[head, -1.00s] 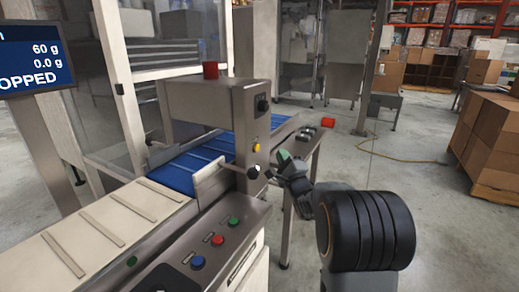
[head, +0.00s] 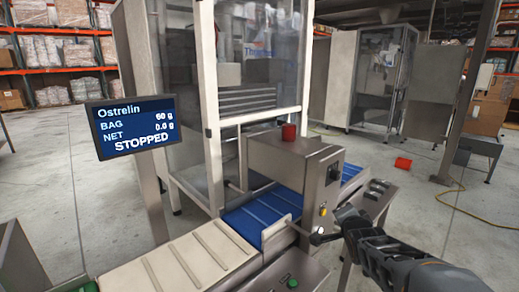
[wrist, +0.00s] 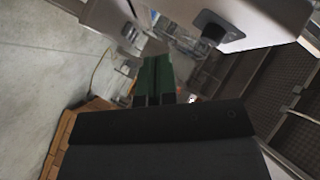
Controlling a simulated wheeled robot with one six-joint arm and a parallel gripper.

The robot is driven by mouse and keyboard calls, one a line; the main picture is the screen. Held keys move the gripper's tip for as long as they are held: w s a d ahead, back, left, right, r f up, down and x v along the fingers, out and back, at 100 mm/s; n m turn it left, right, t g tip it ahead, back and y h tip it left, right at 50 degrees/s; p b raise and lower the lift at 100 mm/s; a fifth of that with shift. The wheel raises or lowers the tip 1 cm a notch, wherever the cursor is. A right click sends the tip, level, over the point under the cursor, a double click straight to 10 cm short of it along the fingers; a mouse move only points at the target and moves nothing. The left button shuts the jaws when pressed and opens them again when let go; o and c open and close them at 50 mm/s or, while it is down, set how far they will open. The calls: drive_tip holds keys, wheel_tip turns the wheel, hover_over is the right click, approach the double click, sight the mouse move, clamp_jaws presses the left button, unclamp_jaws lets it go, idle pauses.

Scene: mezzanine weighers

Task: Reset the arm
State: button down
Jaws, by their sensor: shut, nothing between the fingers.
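My gripper (head: 345,213) shows at the lower right in the head view, just right of the weigher's grey steel housing (head: 292,168) with its black knob and yellow button. My dark arm reaches up to it from the bottom right corner. In the wrist view the green fingers of my gripper (wrist: 154,75) lie together, shut and empty. A pale machine part with a black knob (wrist: 213,27) fills the top of the wrist view, close by.
A blue belt (head: 262,213) and a cream cleated conveyor (head: 190,262) run beside the housing. A screen (head: 130,126) reads STOPPED. A red cup-like thing (head: 289,132) stands on the housing. A red thing (head: 403,163) lies on the floor. Open floor is at the left.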

drive_tip(key=s+a+r+n+g+p, duration=0.2)
drive_tip(key=s+r+n+g+p, duration=0.1)
drive_tip(key=s, duration=0.4)
drive_tip(key=s+a+r+n+g+y+p, duration=0.1)
drive_tip(key=s+a+r+n+g+p, duration=0.2)
drive_tip(key=s+n+p, duration=0.2)
drive_tip(key=s+a+r+n+g+y+p, duration=0.1)
drive_tip(key=s+a+r+n+g+p, duration=0.2)
drive_tip(key=s, duration=0.6)
drive_tip(key=n+g+p, duration=0.1)
drive_tip(key=n+p, duration=0.1)
drive_tip(key=p, duration=0.1)
drive_tip(key=shift+s+p, duration=0.2)
drive_tip(key=shift+p, duration=0.15)
